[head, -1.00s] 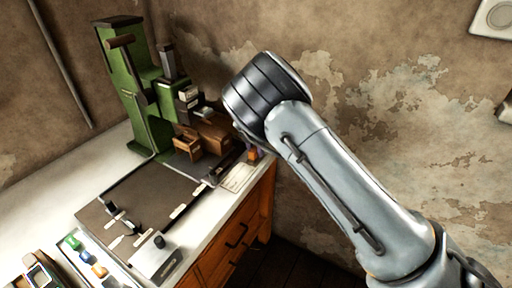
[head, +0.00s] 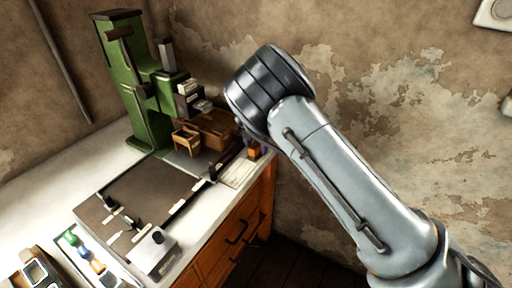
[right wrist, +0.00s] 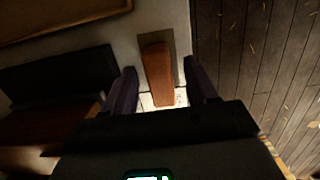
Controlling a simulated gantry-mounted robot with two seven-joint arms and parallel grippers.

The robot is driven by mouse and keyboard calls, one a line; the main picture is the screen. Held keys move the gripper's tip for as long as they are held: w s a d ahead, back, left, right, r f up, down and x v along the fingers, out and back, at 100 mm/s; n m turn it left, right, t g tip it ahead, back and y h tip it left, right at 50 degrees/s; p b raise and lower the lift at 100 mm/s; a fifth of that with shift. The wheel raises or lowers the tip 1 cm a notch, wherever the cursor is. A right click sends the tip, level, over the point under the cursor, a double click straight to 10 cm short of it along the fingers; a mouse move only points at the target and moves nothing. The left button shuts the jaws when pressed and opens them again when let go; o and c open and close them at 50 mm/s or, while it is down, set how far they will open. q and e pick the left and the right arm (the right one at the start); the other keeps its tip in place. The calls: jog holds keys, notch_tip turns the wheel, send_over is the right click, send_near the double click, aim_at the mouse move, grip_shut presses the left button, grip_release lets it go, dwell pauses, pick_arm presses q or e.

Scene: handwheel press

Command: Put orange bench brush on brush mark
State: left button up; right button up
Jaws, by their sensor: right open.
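The orange bench brush (right wrist: 158,73) lies between the two spread fingers of my right gripper (right wrist: 162,92) in the right wrist view. The fingers are open and I see clear gaps beside the brush. In the head view a small orange part of the brush (head: 253,153) shows at the bench's right end, below my dark wrist. My right gripper (head: 241,132) is mostly hidden behind that wrist. A grey strip (right wrist: 172,45) shows beside and beyond the brush; I cannot tell whether it is the brush mark. My left gripper is not in view.
A green handwheel press (head: 128,75) stands at the back, with wooden boxes (head: 212,128) beside it. A dark mat (head: 150,190), a white block (head: 152,252) and a tray of coloured pieces (head: 85,262) lie nearer. A pale card (head: 238,172) lies near the bench's right edge.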

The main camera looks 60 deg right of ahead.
aim_at(255, 146)
jog(key=r+p, duration=0.1)
jog(key=r, duration=0.2)
jog(key=r+p, duration=0.2)
jog(key=r, duration=0.1)
jog(key=a+r+p, duration=0.1)
jog(key=r+p, duration=0.1)
jog(key=r, duration=0.1)
jog(key=shift+r, duration=0.1)
jog(key=shift+a+r, duration=0.1)
jog(key=shift+r, duration=0.65)
jog(key=shift+s, duration=0.1)
